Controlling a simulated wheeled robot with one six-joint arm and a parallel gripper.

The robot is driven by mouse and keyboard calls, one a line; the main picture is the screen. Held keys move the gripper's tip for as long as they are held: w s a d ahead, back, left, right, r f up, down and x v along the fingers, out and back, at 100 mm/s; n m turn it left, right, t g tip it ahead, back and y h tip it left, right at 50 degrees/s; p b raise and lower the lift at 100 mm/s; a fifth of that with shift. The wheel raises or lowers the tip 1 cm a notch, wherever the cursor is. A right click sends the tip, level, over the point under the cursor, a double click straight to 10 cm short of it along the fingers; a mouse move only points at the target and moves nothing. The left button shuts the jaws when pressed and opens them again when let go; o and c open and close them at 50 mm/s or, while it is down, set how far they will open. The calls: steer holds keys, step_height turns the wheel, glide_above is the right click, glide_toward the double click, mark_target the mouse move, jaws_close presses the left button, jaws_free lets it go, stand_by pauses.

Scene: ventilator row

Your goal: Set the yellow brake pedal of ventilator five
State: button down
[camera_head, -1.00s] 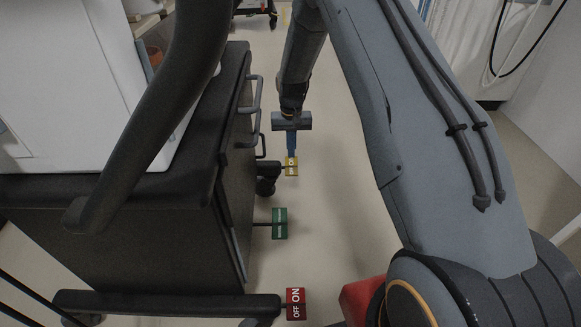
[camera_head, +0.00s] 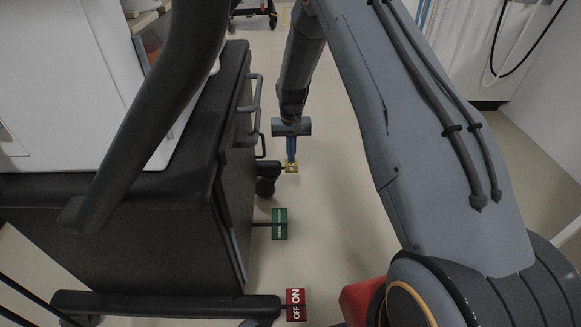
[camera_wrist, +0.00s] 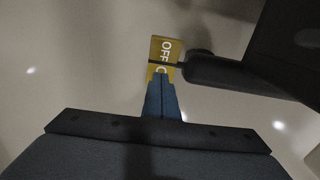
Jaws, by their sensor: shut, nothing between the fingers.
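The yellow brake pedal (camera_head: 291,168) is at the far end of the cart's side, low above the floor. In the wrist view the yellow pedal (camera_wrist: 164,50) shows the letters OFF and part of another word, and a dark arm joins it from the right. My gripper (camera_head: 291,158) is shut and empty, pointing down. Its blue fingertips (camera_wrist: 160,82) overlap the lower part of the pedal in the wrist view and hide some of its lettering. They appear to be at the pedal's top; contact is hard to tell.
A green pedal (camera_head: 280,224) and a red pedal (camera_head: 296,304) marked OFF and ON stick out nearer along the same side. The dark cart (camera_head: 130,240) with its handle (camera_head: 257,95) stands left of my arm. The floor (camera_head: 335,215) right of the pedals is clear.

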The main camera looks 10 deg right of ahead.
step_height(320, 180, up, 7)
steer(key=p, duration=0.4)
stand_by(0.4)
